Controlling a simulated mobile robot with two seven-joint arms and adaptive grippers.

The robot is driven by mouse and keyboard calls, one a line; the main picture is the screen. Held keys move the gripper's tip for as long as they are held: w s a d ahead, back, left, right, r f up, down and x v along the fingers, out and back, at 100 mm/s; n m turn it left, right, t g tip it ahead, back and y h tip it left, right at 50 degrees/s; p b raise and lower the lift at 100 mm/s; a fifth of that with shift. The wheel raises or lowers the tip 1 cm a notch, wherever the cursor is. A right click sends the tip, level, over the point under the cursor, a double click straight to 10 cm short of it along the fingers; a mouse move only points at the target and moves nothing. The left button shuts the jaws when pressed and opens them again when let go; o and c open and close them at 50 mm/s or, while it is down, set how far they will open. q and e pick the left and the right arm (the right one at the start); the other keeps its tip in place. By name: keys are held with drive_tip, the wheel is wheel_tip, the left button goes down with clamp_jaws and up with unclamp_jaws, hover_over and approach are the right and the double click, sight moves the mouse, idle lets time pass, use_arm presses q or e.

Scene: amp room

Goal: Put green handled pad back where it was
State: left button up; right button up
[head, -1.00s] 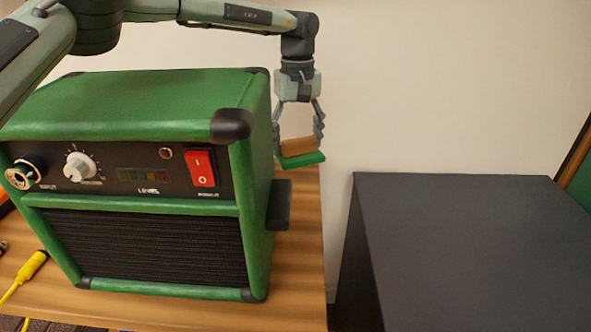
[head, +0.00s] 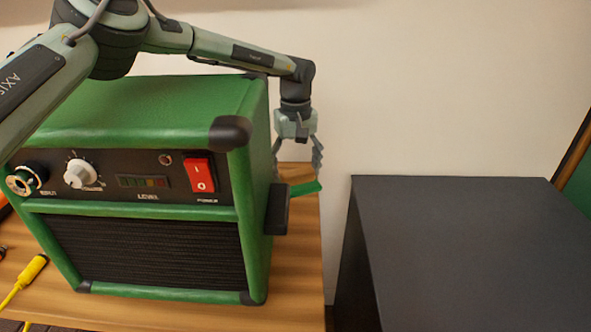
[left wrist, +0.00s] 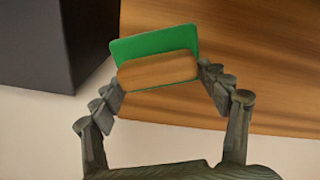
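The green pad (head: 306,187) is at the right side of the green amp, just past the black ledge on its side, and looks tilted in the head view. Its wooden handle (left wrist: 158,71) shows clearly in the left wrist view, with the green plate (left wrist: 150,44) behind it. My left gripper (head: 299,170) is shut on the handle, a fingertip at each end; the left wrist view shows both fingers (left wrist: 160,82). The black ledge (head: 277,209) hides part of the pad's left side. Whether the pad touches the wooden table is unclear. My right gripper is not in view.
The green amp (head: 140,107) fills the left of the wooden table (head: 295,275), with a red switch and knob in front. A yellow-plugged cable (head: 33,268) lies at the left. A dark box-like surface (head: 470,240) stands to the right, across a gap; its top is clear.

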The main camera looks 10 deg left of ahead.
use_arm(q)
drive_tip(key=shift+o, duration=0.8)
drive_tip(key=shift+r, duration=0.5)
wheel_tip(320, 180, up, 11)
drive_tip(key=shift+r+b, duration=0.15)
drive_tip(key=shift+b, duration=0.2)
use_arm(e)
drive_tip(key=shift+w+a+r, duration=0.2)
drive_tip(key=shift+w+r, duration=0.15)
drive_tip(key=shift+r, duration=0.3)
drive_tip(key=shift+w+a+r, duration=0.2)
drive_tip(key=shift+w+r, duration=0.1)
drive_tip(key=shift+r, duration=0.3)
